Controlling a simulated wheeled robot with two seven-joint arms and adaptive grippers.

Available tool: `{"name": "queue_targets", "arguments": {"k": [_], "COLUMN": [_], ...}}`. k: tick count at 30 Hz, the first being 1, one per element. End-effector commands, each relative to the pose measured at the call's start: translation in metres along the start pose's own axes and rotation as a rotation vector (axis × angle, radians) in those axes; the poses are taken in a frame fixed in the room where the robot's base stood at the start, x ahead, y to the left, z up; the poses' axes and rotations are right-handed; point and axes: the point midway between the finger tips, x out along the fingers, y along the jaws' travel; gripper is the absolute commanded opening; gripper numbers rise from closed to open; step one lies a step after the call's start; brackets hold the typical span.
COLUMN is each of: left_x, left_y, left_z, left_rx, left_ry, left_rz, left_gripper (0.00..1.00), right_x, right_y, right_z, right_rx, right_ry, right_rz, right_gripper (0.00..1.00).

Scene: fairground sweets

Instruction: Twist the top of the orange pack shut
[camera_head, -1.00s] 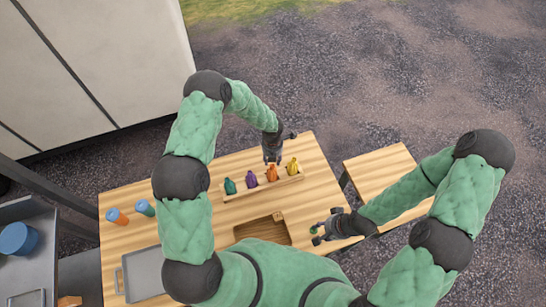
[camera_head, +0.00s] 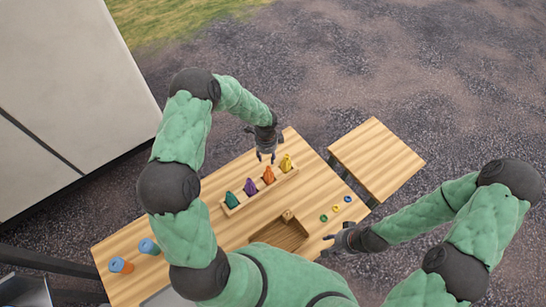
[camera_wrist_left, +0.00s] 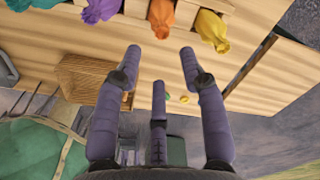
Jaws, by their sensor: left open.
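The orange pack (camera_head: 268,175) stands in a wooden rack (camera_head: 259,192) between a purple pack (camera_head: 249,187) and a yellow pack (camera_head: 285,163). My left gripper (camera_head: 266,157) is open and empty, just behind the orange pack. In the left wrist view the orange pack (camera_wrist_left: 161,16) lies beyond the spread fingertips (camera_wrist_left: 162,52), apart from them.
A green pack (camera_head: 231,200) is also in the rack. Small coloured rings (camera_head: 335,208) lie on the table near my right gripper. A wooden tray (camera_head: 282,233) is in front of the rack. Orange and blue cylinders (camera_head: 120,265) stand at left. A side table (camera_head: 376,158) is at right.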

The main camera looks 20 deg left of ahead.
Motion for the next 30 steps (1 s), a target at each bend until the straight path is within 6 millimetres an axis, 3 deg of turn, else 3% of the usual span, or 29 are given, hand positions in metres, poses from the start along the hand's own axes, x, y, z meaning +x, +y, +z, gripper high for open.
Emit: {"name": "queue_targets", "arguments": {"k": [11, 25, 30], "left_x": [0.008, 0.052, 0.071], "left_y": [0.001, 0.001, 0.001], "left_z": [0.003, 0.003, 0.003], "left_rx": [-0.077, -0.076, -0.075], "left_ry": [0.000, 0.000, 0.000], "left_rz": [0.002, 0.002, 0.001], "left_gripper": [0.41, 0.41, 0.41], "right_x": [0.005, 0.031, 0.048], "right_y": [0.002, 0.011, 0.017], "right_z": [-0.001, -0.002, -0.002], "right_rx": [0.000, 0.000, 0.000], "right_ry": [0.001, 0.001, 0.001], "right_rz": [0.000, 0.000, 0.000], "right_gripper": [0.40, 0.40, 0.40]}}
